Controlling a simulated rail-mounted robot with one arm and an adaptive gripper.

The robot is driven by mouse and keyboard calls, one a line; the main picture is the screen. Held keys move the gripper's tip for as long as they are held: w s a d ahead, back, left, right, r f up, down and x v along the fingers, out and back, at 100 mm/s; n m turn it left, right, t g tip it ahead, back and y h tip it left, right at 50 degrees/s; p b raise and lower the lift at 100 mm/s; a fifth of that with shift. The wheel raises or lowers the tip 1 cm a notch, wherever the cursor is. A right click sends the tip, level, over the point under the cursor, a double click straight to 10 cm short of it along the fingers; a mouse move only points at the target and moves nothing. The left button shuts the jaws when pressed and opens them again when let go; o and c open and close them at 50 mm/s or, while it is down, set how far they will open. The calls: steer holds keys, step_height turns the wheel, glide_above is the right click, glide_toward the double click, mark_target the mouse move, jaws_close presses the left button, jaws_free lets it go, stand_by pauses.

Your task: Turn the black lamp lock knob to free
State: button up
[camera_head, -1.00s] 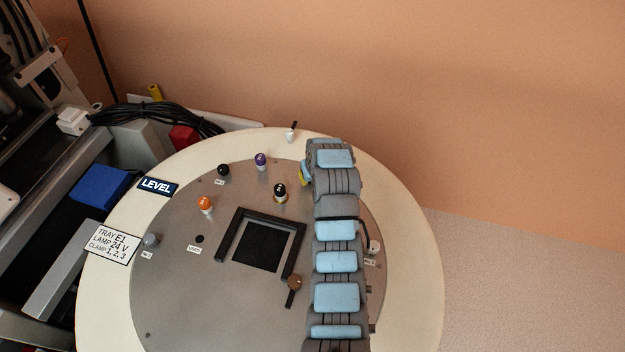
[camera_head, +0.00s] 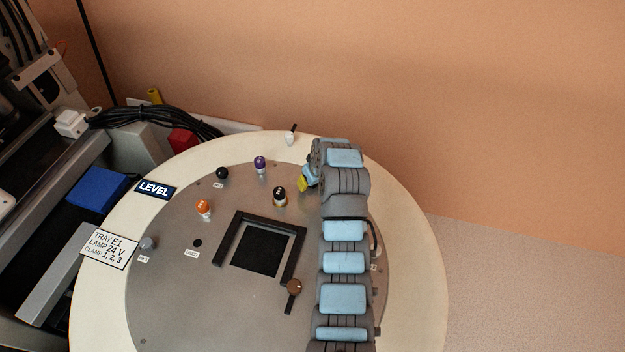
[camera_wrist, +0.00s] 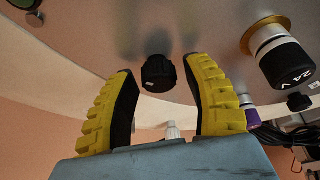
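A black ribbed knob (camera_wrist: 158,73) shows in the wrist view on the grey disc (camera_wrist: 110,35), between the two yellow fingers of my gripper (camera_wrist: 160,67). The fingers are spread, with a gap visible on both sides of the knob, so my gripper is open. In the head view, one yellow fingertip of my gripper (camera_head: 303,184) shows at the disc's upper right; my arm covers the rest, and this knob is hidden. A black-capped fitting marked 24 V (camera_wrist: 282,58) with a gold ring stands to the right in the wrist view, and also shows in the head view (camera_head: 279,194).
A purple-capped fitting (camera_head: 260,164), a black ball knob (camera_head: 222,173) and an orange-capped fitting (camera_head: 204,208) stand left of my gripper. A white post with a black lever (camera_head: 291,136) is on the rim behind. A brown knob (camera_head: 294,287) sits beside the black square frame (camera_head: 225,242).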

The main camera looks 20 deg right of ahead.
steer(key=shift+o, duration=0.3)
steer(key=shift+r, duration=0.1)
steer(key=shift+d+r, duration=0.1)
steer(key=shift+r, duration=0.35)
steer(key=v, duration=1.1)
steer(key=shift+s, duration=0.15)
stand_by(0.3)
